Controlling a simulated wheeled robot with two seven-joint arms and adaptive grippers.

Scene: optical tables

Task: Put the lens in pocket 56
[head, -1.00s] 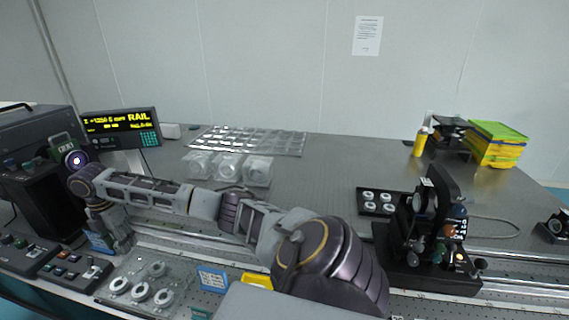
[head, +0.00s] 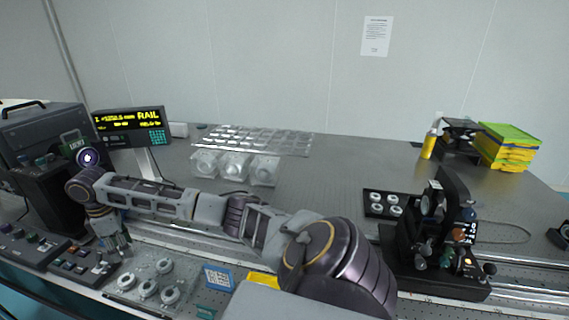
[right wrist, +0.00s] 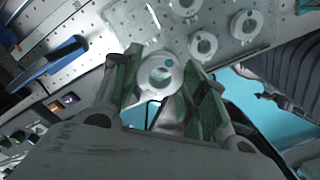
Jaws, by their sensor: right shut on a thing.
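My right gripper (head: 115,246) reaches across to the left of the head view, above the bench's front edge, left of a clear tray of ring-shaped parts. In the right wrist view the right gripper (right wrist: 162,80) is shut on a lens (right wrist: 150,78), a white ring with a teal dot, held between its green-padded fingers. The lens cannot be made out in the head view. A clear multi-pocket tray (head: 262,153) lies at the back; its pocket numbers are too small to read, so I cannot tell which is pocket 56. My left gripper is not in view.
The clear tray (head: 128,303) at the front holds several white rings. Clear boxes (head: 235,169) stand before the pocket tray. A black tray of rings (head: 371,209) and an optical mount (head: 436,280) stand at right.

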